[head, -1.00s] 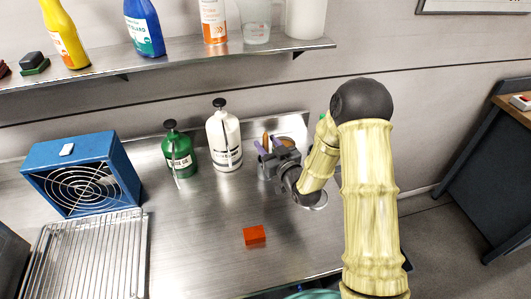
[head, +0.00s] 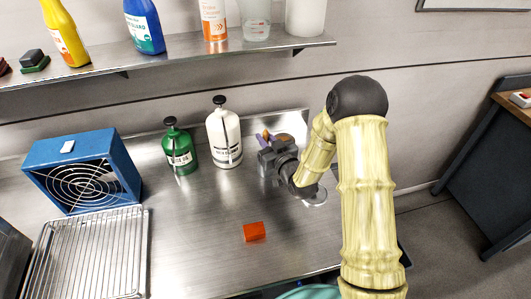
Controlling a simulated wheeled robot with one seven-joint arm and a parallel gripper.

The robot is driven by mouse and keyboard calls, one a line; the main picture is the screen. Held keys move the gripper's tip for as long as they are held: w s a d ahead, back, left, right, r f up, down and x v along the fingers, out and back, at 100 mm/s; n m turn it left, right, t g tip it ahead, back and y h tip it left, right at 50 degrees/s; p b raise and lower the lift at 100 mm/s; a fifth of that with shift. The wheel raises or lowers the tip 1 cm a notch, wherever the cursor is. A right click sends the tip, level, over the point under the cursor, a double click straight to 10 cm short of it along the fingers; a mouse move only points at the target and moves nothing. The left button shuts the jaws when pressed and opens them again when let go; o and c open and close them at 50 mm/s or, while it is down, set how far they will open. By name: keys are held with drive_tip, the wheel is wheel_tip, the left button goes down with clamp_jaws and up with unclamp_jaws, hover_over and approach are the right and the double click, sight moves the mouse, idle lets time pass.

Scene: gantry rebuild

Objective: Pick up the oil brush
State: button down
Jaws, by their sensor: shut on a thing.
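The rest of the brush is hidden by the gripper and wrist.
A white pump bottle (head: 224,140) and a green pump bottle (head: 180,152) stand left of my gripper. An orange-red block (head: 254,232) lies on the counter (head: 195,225) in front. A blue fan box (head: 75,150) and a wire rack (head: 85,255) are at left. A bottle shelf (head: 190,58) hangs above.

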drive_tip(key=shift+r, duration=0.1)
wheel_tip(320, 180, up, 10)
drive_tip(key=shift+f+b, duration=0.1)
drive_tip(key=shift+b, duration=0.7)
drive_tip(key=shift+w, duration=0.1)
drive_tip(key=shift+s, duration=0.2)
drive_tip(key=shift+w, duration=0.1)
idle(0.5)
